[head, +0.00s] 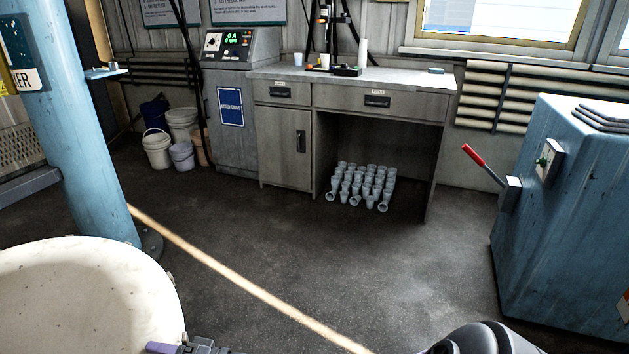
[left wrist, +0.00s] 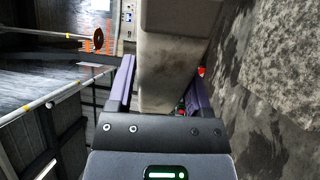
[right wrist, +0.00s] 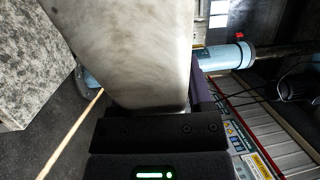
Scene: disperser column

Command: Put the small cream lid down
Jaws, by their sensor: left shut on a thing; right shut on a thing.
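The cream lid (head: 75,300) is a large, pale round disc with a worn surface, cut off at the lower left of the head view. In the left wrist view my left gripper (left wrist: 160,85) has its purple fingers on either side of the lid's edge (left wrist: 165,45). In the right wrist view my right gripper (right wrist: 150,105) is closed on a broad pale part of the lid (right wrist: 125,40), which hides one finger. A purple finger (head: 165,347) shows by the lid's lower right edge in the head view. My left gripper is outside the head view.
A blue column (head: 75,130) stands behind the lid. A grey desk (head: 385,100) has several cups (head: 360,185) beneath it. Buckets (head: 157,150) stand at the back left. A blue cabinet (head: 560,230) with a red lever is at the right. The middle floor is clear.

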